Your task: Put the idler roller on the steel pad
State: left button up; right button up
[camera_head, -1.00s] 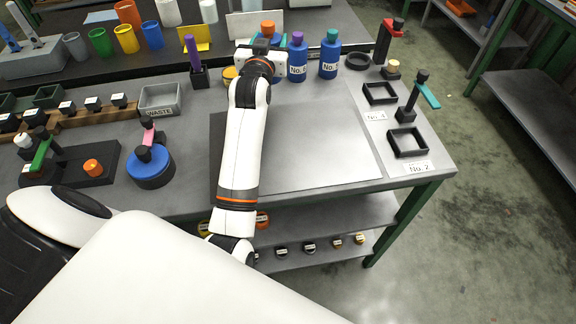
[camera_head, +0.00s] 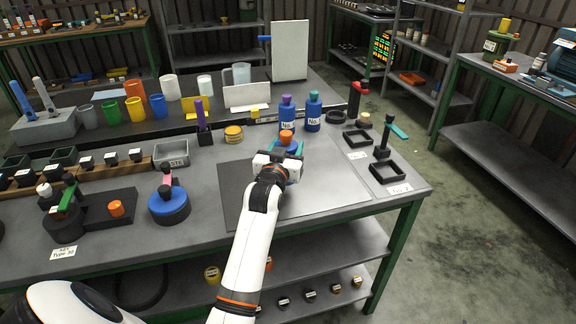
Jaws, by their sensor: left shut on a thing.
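My left gripper (camera_head: 284,155) is over the back part of the light grey steel pad (camera_head: 338,185), its arm reaching in from the bottom. It is shut on a piece with an orange top (camera_head: 286,136) and blue and teal parts, which I take to be the idler roller. The gripper body hides much of this piece. I cannot tell whether its underside touches the pad. My right gripper is not in view.
Two blue bottles (camera_head: 313,113) stand behind the pad. Black square trays (camera_head: 386,172) and a black stand with a teal lever (camera_head: 383,140) are at right. A blue-topped round part (camera_head: 169,207) and a grey waste bin (camera_head: 171,155) are at left. The pad's right part is clear.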

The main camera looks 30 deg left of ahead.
pick_arm(q)
jog(key=shift+s+f, duration=0.15)
jog(key=shift+f, duration=1.75)
jog(key=shift+f, duration=0.2)
jog(key=o, duration=1.3)
jog(key=shift+r, duration=0.2)
jog(key=v, duration=1.2)
jog(key=shift+f+b, duration=0.1)
jog(key=shift+b, duration=0.3)
